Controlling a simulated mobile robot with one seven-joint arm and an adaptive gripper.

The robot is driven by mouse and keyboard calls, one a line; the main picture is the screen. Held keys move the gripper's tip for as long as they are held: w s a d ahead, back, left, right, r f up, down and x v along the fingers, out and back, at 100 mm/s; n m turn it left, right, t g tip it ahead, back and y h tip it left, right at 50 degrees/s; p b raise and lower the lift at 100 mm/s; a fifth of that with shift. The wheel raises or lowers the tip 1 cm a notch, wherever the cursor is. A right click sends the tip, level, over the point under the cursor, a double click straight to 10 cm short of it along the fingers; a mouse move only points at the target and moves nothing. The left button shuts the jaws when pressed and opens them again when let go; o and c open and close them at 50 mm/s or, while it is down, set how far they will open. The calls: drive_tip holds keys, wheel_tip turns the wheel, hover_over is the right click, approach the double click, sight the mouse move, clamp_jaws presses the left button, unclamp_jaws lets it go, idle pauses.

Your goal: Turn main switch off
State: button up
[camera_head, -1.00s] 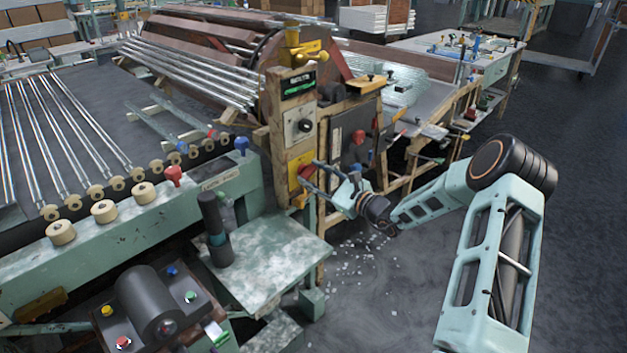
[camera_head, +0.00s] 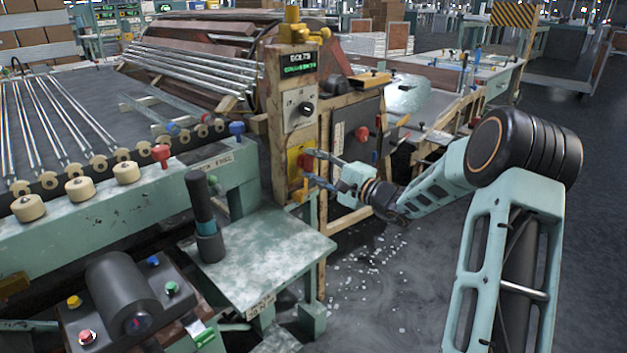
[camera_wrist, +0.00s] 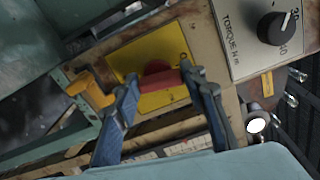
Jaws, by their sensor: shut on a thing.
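The main switch is a red handle (camera_head: 306,160) on a yellow plate (camera_head: 293,158), low on the worn cream post. In the wrist view the red handle (camera_wrist: 163,81) lies nearly level across the yellow plate (camera_wrist: 150,58). My gripper (camera_head: 311,167) reaches it from the right, with its two blue fingers one above the other in the head view. In the wrist view my gripper (camera_wrist: 168,88) has one finger at each end of the handle and is shut on it. The fingers partly hide the handle in the head view.
A torque dial with a black knob (camera_head: 306,108) sits above the switch and also shows in the wrist view (camera_wrist: 277,28). A grey cabinet door with a red knob (camera_head: 361,133) stands to the right. A green table (camera_head: 265,255) is below left. Glass bits litter the floor.

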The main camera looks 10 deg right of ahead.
drive_tip(key=shift+f+n+b, duration=0.2)
drive_tip(key=shift+n+b, duration=0.8)
drive_tip(key=shift+b, duration=0.55)
drive_tip(key=shift+r, duration=0.1)
drive_tip(key=o, duration=1.2)
drive_tip(key=shift+c, duration=0.2)
drive_tip(key=v, duration=1.2)
drive_tip(key=shift+a, duration=0.15)
